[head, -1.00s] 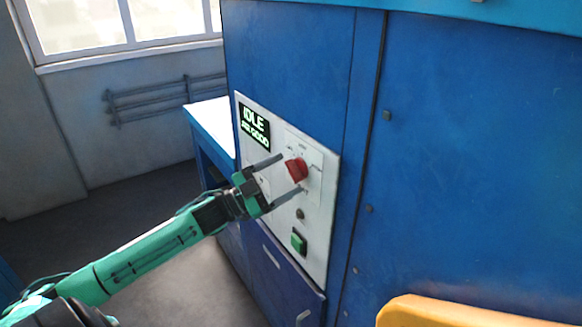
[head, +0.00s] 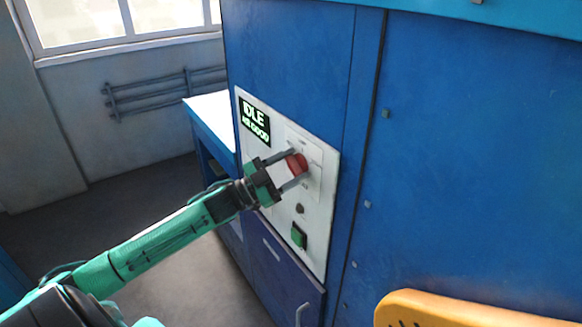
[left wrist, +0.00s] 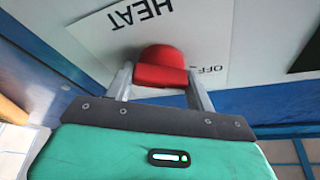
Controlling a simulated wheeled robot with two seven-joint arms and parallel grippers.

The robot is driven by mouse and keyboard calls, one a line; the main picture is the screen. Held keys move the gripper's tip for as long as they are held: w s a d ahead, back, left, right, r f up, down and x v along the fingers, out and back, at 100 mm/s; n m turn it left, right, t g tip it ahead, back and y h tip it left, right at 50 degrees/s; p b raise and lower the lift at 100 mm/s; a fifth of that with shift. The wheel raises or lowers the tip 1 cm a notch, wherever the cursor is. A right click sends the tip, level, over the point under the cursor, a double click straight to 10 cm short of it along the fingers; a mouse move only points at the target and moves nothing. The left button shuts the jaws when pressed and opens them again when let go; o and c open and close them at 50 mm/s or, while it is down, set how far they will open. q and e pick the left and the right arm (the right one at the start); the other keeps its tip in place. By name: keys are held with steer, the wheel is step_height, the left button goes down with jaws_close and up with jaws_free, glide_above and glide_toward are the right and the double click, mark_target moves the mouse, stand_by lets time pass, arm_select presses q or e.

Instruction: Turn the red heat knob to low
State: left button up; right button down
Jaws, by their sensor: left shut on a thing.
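The red heat knob (head: 297,163) sits on the white control panel (head: 318,215) of the blue cabinet. My left gripper (head: 292,169) is at the knob, with one finger on each side of it, shut on it. In the left wrist view the red knob (left wrist: 160,68) lies between the two grey fingers of the left gripper (left wrist: 162,80). The word HEAT shows above it and OFF to its right. The knob's pointer and the other dial marks are hidden or too small to read. My right gripper is not in view.
A display (head: 255,123) on the panel reads IDLE and a second line. A small dark knob (head: 299,208) and a green button (head: 299,236) sit below the red knob. A yellow part (head: 470,308) stands at the lower right. A blue bench (head: 210,125) is behind.

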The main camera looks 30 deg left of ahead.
arm_select(q)
steer(key=shift+m, duration=0.4)
steer(key=shift+f+m+g+h+b, duration=0.1)
steer(key=shift+m+g+h+b, duration=0.35)
steer(key=shift+m, duration=0.15)
steer(key=m+g+b, duration=0.1)
steer(key=m, duration=0.1)
steer(key=m+g, duration=0.1)
steer(key=m, duration=0.2)
steer(key=shift+h+b, duration=0.25)
steer(key=shift+b, duration=0.15)
steer(key=m+g, duration=0.1)
steer(key=m, duration=0.3)
steer(key=shift+g+b, duration=0.25)
steer(key=shift+b, duration=0.15)
steer(key=shift+m+g+y, duration=0.4)
steer(key=shift+m, duration=0.9)
steer(key=o, duration=1)
